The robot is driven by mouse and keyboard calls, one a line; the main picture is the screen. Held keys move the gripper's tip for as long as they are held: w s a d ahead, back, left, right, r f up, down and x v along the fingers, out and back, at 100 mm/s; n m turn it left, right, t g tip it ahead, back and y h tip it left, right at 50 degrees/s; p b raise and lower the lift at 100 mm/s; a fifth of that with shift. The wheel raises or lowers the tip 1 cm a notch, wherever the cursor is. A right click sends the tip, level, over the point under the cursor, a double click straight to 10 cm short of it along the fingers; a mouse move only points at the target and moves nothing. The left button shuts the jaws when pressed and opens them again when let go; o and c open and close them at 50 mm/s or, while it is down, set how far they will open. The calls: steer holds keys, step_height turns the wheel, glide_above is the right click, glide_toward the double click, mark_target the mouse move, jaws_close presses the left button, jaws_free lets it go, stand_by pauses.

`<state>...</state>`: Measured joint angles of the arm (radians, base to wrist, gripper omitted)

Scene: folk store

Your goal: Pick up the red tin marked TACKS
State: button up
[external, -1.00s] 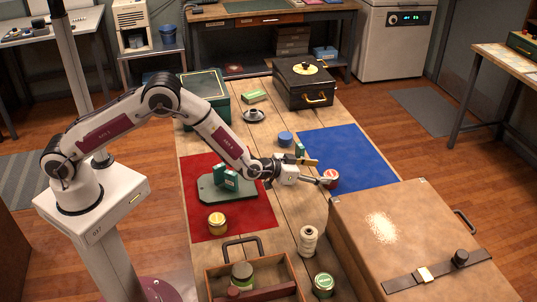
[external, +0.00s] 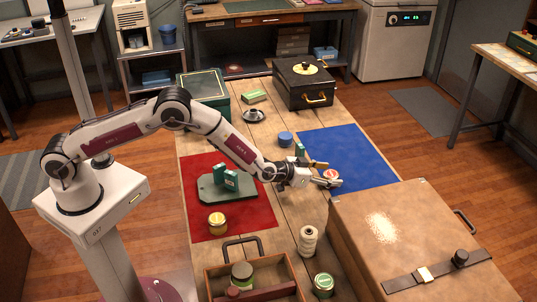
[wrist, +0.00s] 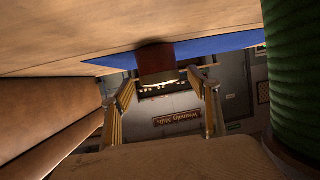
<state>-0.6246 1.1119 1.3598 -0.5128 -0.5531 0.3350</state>
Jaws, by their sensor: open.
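The red tin (external: 331,174) with a pale lid stands by the near-left edge of the blue mat, partly hidden by a finger in the external view. Its lettering is too small to read. My gripper (external: 324,174) is open and reaches level to it, one finger on the near side and one on the far side. In the wrist view, which looks upside down, the red tin (wrist: 157,57) lies between the fingertips of my gripper (wrist: 164,77), near their ends. I cannot tell whether the fingers touch it.
The large tan case (external: 425,235) stands close on the right. The blue mat (external: 352,150) is mostly clear.

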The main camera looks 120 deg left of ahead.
mark_target(328, 174)
stand_by(0.4)
steer(key=c, duration=1.4)
steer(key=shift+r, duration=0.15)
steer(key=shift+r, duration=4.9)
